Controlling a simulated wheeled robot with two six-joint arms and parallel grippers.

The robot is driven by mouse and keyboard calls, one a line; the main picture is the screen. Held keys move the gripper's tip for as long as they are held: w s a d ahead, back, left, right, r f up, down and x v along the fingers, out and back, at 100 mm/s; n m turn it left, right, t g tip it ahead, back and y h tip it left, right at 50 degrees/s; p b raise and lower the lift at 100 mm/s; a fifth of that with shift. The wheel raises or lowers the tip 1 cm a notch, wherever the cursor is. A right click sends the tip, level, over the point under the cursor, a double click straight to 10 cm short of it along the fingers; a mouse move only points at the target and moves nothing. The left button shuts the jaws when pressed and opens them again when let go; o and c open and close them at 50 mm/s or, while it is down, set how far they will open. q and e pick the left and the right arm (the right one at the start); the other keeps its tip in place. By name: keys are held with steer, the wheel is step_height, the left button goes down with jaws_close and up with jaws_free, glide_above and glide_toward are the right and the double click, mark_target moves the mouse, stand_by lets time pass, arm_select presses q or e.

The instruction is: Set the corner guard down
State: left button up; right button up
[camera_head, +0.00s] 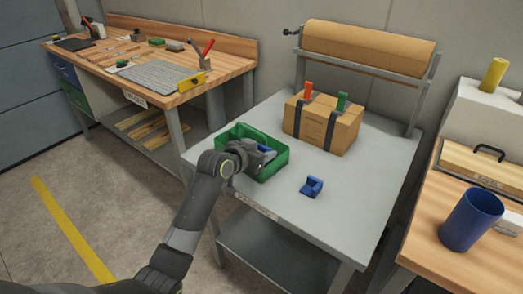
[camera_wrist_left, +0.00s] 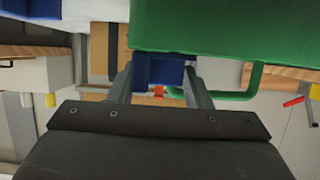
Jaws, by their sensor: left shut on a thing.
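My left gripper (camera_head: 262,157) is over the green tote (camera_head: 271,173) on the grey table, reaching in from the left. It is shut on a small blue corner guard (camera_head: 266,149). In the left wrist view, the blue corner guard (camera_wrist_left: 157,70) sits between the two grey fingers, close to the green tote (camera_wrist_left: 225,30). I cannot tell whether the guard touches the tote. A second blue corner guard (camera_head: 312,187) lies on the table right of the tote. My right gripper is not in view.
A strapped cardboard box (camera_head: 322,126) with orange and green tabs stands behind the tote. A brown paper roll (camera_head: 368,48) hangs on a rack at the back. A blue cup (camera_head: 471,219) stands on the right bench. The grey table's front right area (camera_head: 345,220) is clear.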

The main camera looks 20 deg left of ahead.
arm_select(q)
steer(key=shift+f, duration=0.2)
steer(key=o, duration=1)
steer(key=shift+c, duration=0.2)
steer(key=shift+s+r, duration=0.15)
steer(key=shift+r, duration=0.5)
steer(key=v, duration=1.1)
steer(key=shift+s+a+p, duration=0.2)
steer(key=shift+s+p, duration=0.1)
steer(key=shift+p, duration=0.05)
steer(key=shift+r, duration=0.1)
